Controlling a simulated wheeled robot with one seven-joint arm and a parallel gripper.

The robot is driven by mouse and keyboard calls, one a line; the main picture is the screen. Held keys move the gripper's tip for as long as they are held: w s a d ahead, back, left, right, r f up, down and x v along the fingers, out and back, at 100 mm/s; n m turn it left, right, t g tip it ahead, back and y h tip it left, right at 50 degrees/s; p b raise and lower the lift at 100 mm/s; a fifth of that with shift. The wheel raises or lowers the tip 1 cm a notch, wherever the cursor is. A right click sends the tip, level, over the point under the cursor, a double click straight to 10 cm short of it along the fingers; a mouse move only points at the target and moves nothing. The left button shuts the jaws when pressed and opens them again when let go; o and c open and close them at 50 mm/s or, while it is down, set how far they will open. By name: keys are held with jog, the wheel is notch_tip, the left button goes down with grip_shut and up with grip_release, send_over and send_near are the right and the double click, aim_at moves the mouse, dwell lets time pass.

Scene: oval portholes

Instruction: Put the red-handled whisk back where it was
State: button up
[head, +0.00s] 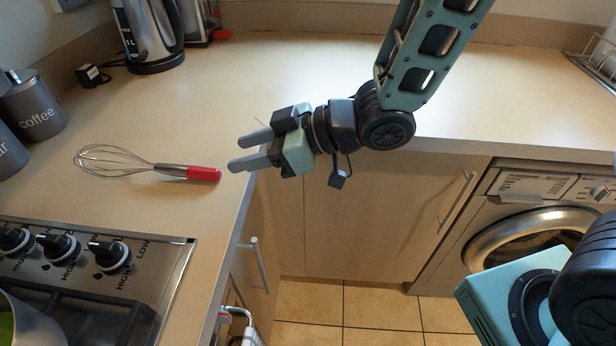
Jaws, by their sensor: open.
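The red-handled whisk (150,165) lies on the counter at the left in the head view. Its wire loops point left and its red handle end (204,174) points right, close to the counter's edge. My gripper (233,153) is open, with its two grey fingers pointing left toward the handle. It looks empty, and a small gap shows in the picture between the fingertips and the red handle. The gripper's height relative to the whisk is hard to tell from this one view.
Grey canisters (34,104) and a kettle (151,32) stand behind the whisk. A hob (88,268) with knobs and a pot (30,322) is in front. The back counter (290,75) is mostly clear. A washing machine (530,215) sits below it at right.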

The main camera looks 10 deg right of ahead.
jog(key=s+d+m+h, duration=0.2)
jog(key=d+m+h, duration=0.2)
jog(key=d+h, duration=0.35)
jog(key=s+d+m+g+h, duration=0.1)
jog(key=s+d+g+h, duration=0.1)
jog(key=s, duration=0.5)
jog(key=s+d+m+g+h, duration=0.1)
jog(key=s+d+g+h, duration=0.1)
jog(key=s, duration=0.6)
jog(key=shift+d+r+m, duration=0.25)
jog(key=shift+d+m, duration=0.05)
jog(key=shift+d, duration=0.5)
jog(key=shift+h, duration=0.25)
